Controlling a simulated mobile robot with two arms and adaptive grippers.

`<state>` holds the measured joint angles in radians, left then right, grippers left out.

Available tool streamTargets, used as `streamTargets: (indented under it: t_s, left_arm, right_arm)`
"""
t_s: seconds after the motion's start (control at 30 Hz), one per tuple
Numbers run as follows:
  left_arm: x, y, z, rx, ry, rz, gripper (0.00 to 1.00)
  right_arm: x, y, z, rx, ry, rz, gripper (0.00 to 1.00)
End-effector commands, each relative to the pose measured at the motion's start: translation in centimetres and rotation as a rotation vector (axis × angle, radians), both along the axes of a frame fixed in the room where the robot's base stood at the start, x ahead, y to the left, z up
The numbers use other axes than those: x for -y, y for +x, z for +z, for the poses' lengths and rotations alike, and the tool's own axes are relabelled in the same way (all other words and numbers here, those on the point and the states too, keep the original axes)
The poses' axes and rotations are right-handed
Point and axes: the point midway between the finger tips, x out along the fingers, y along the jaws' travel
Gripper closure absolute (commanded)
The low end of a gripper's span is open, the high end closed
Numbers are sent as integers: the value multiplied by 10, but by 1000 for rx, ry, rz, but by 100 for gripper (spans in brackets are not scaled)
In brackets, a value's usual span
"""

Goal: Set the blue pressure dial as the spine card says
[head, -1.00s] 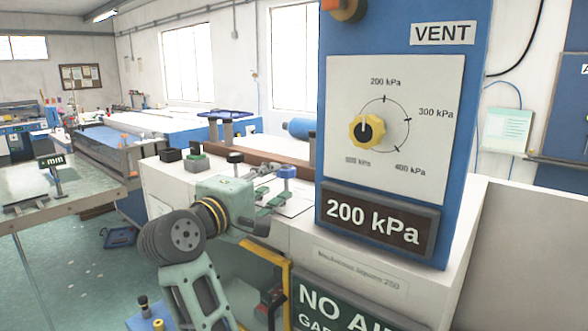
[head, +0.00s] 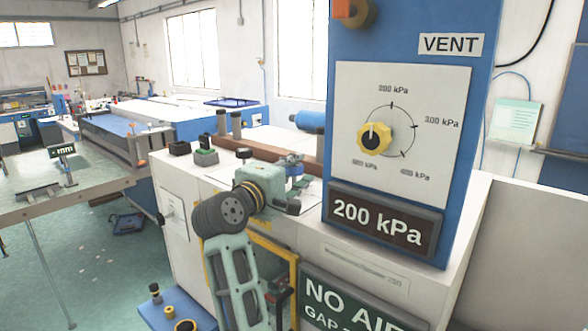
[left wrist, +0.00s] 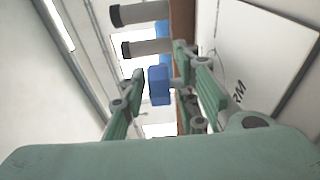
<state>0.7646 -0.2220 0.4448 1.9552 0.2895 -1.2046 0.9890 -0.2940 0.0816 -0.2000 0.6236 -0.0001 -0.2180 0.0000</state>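A blue panel (head: 345,30) carries a white dial face with a yellow knob (head: 374,139), whose white pointer is directed upward. A display (head: 378,223) below reads 200 kPa. My right gripper is out of view. No card is identifiable as the spine card.
A pale card with unreadable lines (head: 514,120) hangs on the wall at right. Black and green blocks (head: 206,157) and grey posts stand on the machine top. A brown bar (head: 240,150) runs behind the gripper. A green sign (head: 345,300) is on the machine's front.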

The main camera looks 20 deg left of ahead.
Motion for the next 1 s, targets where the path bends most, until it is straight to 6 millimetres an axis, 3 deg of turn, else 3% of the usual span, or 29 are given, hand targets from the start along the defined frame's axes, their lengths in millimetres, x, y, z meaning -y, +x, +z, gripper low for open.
streamTargets:
  t_s: [0.3,0.67,1.0]
  left_arm:
    - [0,0,0,-1,0,0,100]
    - [-1,0,-1,-3,1,-26,100]
    - [-3,0,-2,-6,3,-224,100]
  right_arm:
    - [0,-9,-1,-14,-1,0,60]
    - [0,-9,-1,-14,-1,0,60]
    - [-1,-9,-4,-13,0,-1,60]
